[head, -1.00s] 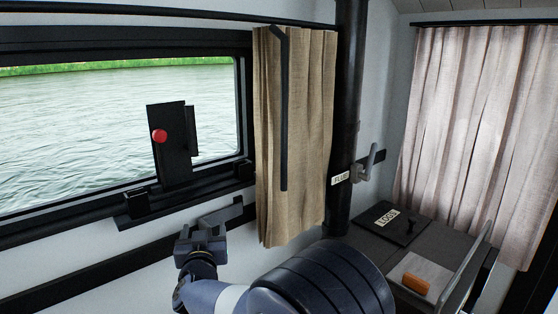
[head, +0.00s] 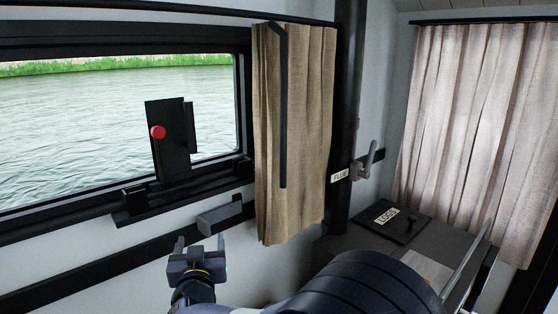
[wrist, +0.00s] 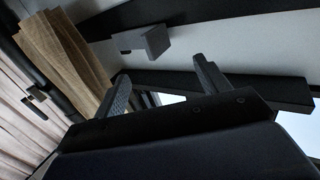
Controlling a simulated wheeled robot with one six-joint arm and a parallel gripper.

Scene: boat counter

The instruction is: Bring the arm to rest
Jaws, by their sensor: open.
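My gripper (head: 201,243) is in the lower left of the head view, its two fingers pointing up and spread apart. Nothing is between the fingers.
A black panel with a red button (head: 158,132) stands at the window sill. A tan curtain (head: 295,140) hangs right of the window. Beyond it are a dark pole (head: 350,100), a lever (head: 369,160) and a counter with a "LOGS" hatch (head: 389,221). A pale curtain (head: 470,130) hangs at right.

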